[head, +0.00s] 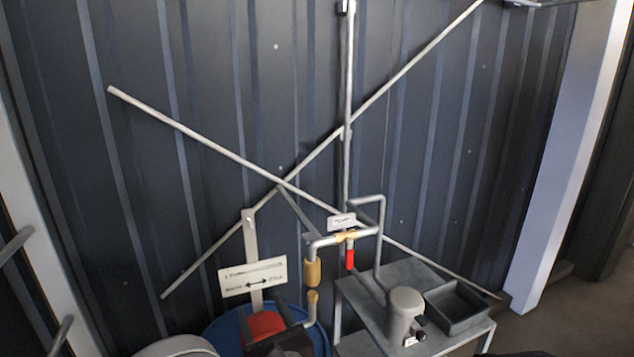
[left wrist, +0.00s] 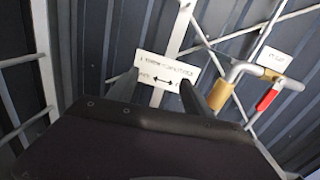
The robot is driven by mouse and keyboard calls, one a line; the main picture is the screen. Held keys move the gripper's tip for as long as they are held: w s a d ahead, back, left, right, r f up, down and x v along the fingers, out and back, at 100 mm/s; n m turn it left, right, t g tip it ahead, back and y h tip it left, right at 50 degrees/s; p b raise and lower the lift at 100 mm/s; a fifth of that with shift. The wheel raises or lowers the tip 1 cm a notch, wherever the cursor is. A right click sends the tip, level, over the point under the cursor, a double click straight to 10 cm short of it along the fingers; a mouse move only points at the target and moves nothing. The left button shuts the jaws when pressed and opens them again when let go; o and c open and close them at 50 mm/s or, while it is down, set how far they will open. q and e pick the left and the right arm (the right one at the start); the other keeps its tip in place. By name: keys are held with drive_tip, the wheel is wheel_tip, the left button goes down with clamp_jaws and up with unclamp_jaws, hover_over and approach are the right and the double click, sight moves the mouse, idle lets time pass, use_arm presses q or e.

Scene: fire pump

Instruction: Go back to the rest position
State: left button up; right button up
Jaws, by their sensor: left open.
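The sign (head: 252,279) also shows in the head view on a pale post. Right of the gripper is a grey pipe (head: 325,242) with a tan sleeve (head: 312,273) and a red valve handle (head: 350,259). My right gripper is not in view.
A grey metal table (head: 430,275) at the lower right bears a grey cylindrical unit (head: 404,315) and a dark open tray (head: 458,306). The blue drum rim (head: 219,331) is close around my left gripper. Crossed pale bars (head: 200,139) stand before the corrugated wall.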

use_arm(q)
drive_tip(key=s+a+f+n+g+y+b, duration=0.1)
drive_tip(key=s+a+f+n+g+y, duration=0.15)
drive_tip(key=a, duration=0.45)
drive_tip(key=s+a+f+n+g+y, duration=0.1)
drive_tip(key=s+a+n+g+y, duration=0.2)
drive_tip(key=a, duration=0.4)
drive_tip(key=s+a+f+n+g+b, duration=0.1)
drive_tip(key=s+a+f+n+g, duration=0.6)
drive_tip(key=s+a+n+g, duration=0.1)
drive_tip(key=s+d+f+n+g+h+b, duration=0.1)
drive_tip(key=s+d+f+n+g+h, duration=0.35)
drive_tip(key=s+f+n+h, duration=0.4)
drive_tip(key=w+d+f+n+t+h, duration=0.1)
drive_tip(key=w+d+f+n+h, duration=0.1)
drive_tip(key=d+n, duration=0.2)
drive_tip(key=w+d+f+n+t+h, duration=0.2)
drive_tip(key=w+d+n+h, duration=0.1)
drive_tip(key=d, duration=0.3)
drive_tip(key=shift+d+n, duration=0.35)
drive_tip(key=shift+n, duration=0.35)
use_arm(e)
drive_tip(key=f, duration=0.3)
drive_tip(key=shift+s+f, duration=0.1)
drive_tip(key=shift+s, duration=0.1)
use_arm(q)
drive_tip(key=shift+s, duration=0.1)
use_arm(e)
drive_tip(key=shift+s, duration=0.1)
